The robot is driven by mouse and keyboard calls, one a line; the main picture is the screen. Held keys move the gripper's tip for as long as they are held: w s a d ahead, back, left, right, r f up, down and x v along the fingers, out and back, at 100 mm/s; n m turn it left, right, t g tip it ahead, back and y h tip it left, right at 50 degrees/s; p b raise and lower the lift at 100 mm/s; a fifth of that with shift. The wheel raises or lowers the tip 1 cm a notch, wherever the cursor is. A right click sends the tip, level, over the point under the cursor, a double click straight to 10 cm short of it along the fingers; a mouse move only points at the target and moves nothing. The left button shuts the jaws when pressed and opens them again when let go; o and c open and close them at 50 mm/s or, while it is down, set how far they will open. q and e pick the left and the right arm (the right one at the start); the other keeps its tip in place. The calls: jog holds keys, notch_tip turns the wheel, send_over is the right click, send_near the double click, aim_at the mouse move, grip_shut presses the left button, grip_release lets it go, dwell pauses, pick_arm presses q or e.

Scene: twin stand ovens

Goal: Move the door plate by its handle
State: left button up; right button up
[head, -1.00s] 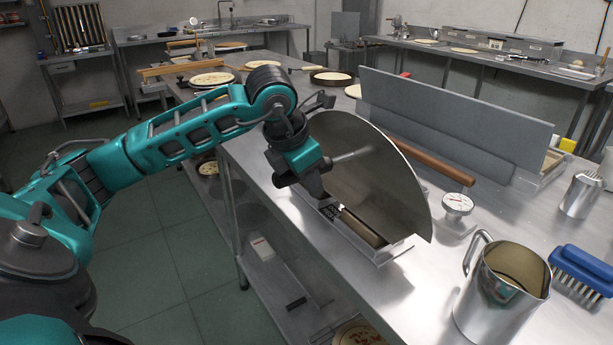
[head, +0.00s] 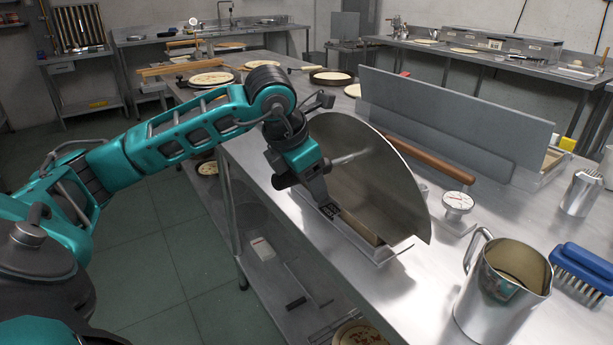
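The door plate (head: 385,180) is a large half-round grey metal sheet. It stands on edge, leaning, in a low metal holder (head: 392,252) near the front edge of the steel table. My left gripper (head: 322,197) is at the plate's left end, pointing down close to the holder. Its fingertips are small and dark here, so whether they are open or shut on anything is unclear. I cannot make out the plate's handle for certain; the gripper may hide it. My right gripper is not in view.
A wooden rod (head: 430,160) and a dial gauge (head: 457,203) are behind and right of the plate. A metal jug (head: 500,285) and a blue brush (head: 583,270) stand at the right. A tall grey panel (head: 455,110) rises behind. Pizzas (head: 212,79) lie farther back.

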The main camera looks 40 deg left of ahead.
pick_arm(q)
jog(key=shift+s+f, duration=0.1)
jog(key=shift+f, duration=0.05)
jog(key=shift+r, duration=0.3)
jog(key=p+v, duration=0.1)
jog(key=v, duration=1)
jog(key=shift+r+p, duration=0.2)
jog(key=shift+p, duration=0.15)
jog(key=shift+s+r, duration=0.35)
jog(key=shift+r, duration=0.15)
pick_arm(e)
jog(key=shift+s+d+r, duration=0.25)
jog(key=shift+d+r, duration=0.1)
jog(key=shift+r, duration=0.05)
